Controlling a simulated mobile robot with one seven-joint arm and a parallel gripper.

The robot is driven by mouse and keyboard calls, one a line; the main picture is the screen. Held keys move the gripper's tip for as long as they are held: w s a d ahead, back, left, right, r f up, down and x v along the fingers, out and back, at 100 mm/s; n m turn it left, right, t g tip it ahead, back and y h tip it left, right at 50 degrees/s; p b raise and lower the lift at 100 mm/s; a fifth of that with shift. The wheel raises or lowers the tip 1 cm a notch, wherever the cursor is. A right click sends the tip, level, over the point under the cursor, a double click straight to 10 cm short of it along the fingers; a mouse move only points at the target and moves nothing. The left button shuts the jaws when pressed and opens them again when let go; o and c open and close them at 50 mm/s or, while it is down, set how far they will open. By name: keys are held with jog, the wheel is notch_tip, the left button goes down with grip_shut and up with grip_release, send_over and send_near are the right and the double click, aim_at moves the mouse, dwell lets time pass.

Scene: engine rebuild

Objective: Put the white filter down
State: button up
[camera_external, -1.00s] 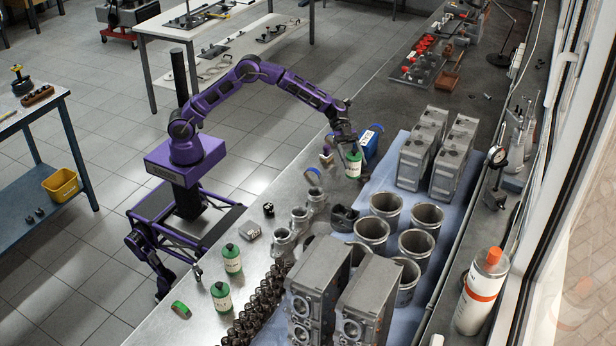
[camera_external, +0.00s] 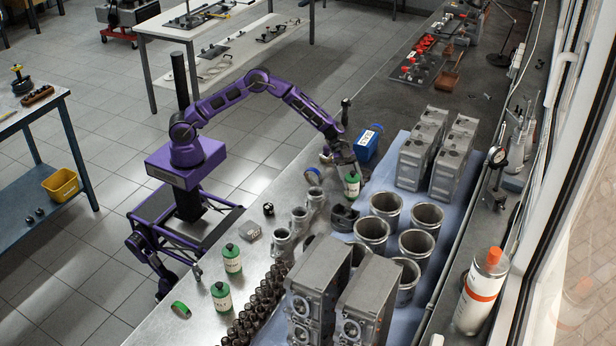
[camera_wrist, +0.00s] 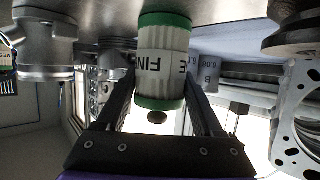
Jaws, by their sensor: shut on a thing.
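The white filter with green ends (camera_external: 352,186) is held upright at the bench, in front of the blue container. My gripper (camera_external: 350,172) is shut on it from above and behind. In the wrist view, which is upside down, the filter (camera_wrist: 162,62) with its "FINE" label sits between my two fingers. Its lower green end is at or very close to the metal bench top (camera_wrist: 100,8); I cannot tell if it touches.
A blue container (camera_external: 367,145) stands just behind my gripper. A dark part (camera_external: 343,217) and metal cylinders (camera_external: 371,234) are in front. Two similar filters (camera_external: 232,259) (camera_external: 221,296) stand nearer the camera. Grey blocks (camera_external: 416,158) stand to the right.

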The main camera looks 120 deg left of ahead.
jog(key=o, duration=1.5)
jog(key=shift+s+a+r, duration=0.1)
jog(key=shift+a+r, duration=0.05)
jog(key=shift+r, duration=0.05)
jog(key=v, duration=0.4)
jog(key=shift+s+a+r, duration=0.2)
jog(key=shift+s+a, duration=0.05)
notch_tip(320, 180, up, 7)
jog(key=p, duration=0.1)
jog(key=shift+d+f, duration=0.1)
